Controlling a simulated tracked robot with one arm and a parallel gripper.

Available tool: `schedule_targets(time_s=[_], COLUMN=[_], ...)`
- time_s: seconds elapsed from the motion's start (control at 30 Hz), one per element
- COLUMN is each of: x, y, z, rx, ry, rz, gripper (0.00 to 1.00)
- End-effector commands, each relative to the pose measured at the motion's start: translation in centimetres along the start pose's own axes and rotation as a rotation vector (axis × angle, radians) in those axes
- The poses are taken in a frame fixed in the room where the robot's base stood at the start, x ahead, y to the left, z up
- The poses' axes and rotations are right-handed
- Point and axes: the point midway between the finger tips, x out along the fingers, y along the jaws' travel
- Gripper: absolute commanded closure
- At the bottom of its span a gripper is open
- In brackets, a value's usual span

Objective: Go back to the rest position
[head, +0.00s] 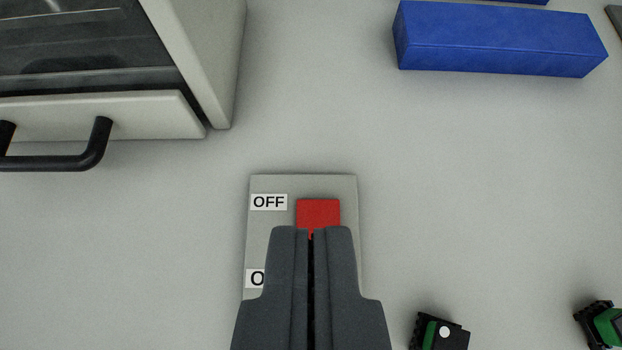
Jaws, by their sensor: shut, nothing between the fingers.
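My gripper (311,232) is at the bottom centre of the head view, shut with its two dark grey fingers together and nothing between them. Its fingertips overlap the lower edge of a red switch (318,212) on a grey switch plate (342,186). I cannot tell whether the tips touch the switch. The red part shows beside the OFF label (268,202). A lower label is partly hidden behind my fingers, with only an "O" showing.
An oven-like box (190,60) with a black handle (95,145) stands at the upper left. A blue block (500,42) lies at the upper right. Two small black and green connectors (440,333) (602,325) are at the lower right. The grey surface between is clear.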

Motion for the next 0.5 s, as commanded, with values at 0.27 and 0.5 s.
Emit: schedule_targets(time_s=[0.27, 0.5], x=[-8.1, -18.8], y=[-5.7, -12.3], z=[-6.6, -11.8], rx=[-0.014, -0.021], ry=[0.109, 0.225], rz=[-0.03, -0.047], gripper=[1.0, 1.0])
